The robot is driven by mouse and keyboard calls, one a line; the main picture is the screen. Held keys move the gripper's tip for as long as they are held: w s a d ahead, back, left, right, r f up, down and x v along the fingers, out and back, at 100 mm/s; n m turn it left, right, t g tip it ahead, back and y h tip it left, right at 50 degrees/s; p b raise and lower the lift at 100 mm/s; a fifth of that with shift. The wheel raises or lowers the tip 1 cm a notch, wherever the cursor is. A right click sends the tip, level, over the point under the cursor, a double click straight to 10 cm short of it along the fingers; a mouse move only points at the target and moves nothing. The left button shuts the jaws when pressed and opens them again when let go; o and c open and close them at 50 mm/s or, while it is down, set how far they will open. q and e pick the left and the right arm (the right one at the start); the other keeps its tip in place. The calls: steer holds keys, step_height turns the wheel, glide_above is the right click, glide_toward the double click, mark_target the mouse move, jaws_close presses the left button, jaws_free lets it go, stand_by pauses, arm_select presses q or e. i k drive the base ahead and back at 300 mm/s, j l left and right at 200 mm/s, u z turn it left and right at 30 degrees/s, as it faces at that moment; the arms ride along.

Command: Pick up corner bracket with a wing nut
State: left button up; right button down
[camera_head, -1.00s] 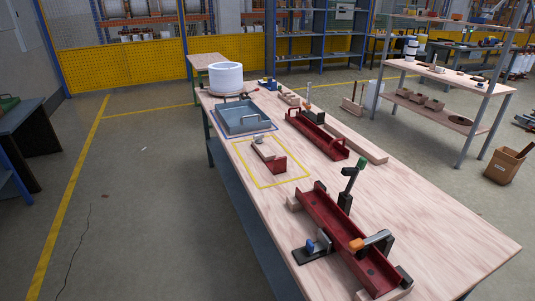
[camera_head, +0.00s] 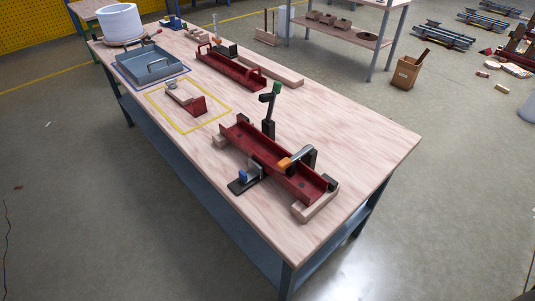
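A small red corner bracket (camera_head: 198,106) lies inside a yellow taped rectangle on the wooden workbench (camera_head: 360,143). A pale bar lies against it, with a small grey piece (camera_head: 172,86) at its far end that may be the wing nut; it is too small to be sure. Neither of my grippers shows in the head view.
A long red channel fixture (camera_head: 270,150) with clamps stands nearer on the bench. Behind the bracket are a blue-grey tray (camera_head: 150,64), a second red fixture (camera_head: 230,70) and a white spool (camera_head: 119,24). The near right bench top is clear. A cardboard box (camera_head: 405,73) stands on the floor.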

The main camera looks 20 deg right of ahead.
mark_target(197, 107)
steer(key=i+j+z, duration=0.2)
steer(key=z, duration=0.25)
steer(key=i+j+z, duration=0.25)
steer(key=z, duration=0.2)
steer(key=i+j+z, duration=0.1)
steer(key=j+z, duration=0.35)
